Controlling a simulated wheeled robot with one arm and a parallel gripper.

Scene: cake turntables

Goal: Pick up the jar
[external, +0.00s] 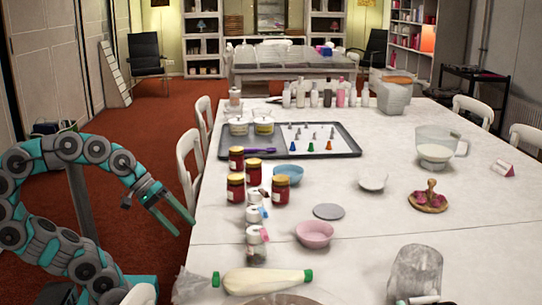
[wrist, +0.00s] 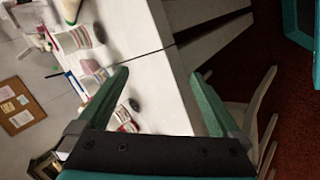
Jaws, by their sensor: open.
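I cannot tell which jar is meant. My gripper (external: 182,226) is open and empty, left of the table edge and apart from the jars. In the wrist view my gripper (wrist: 160,74) shows its two green fingers spread, with striped, tilted-looking objects (wrist: 76,40) left of them, too unclear to name.
A piping bag (external: 265,281) lies at the near edge. A pink bowl (external: 315,234), a grey disc (external: 329,211) and a blue bowl (external: 289,174) are near the jars. A dark tray (external: 345,152) lies behind. White chairs (external: 189,165) line the left side.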

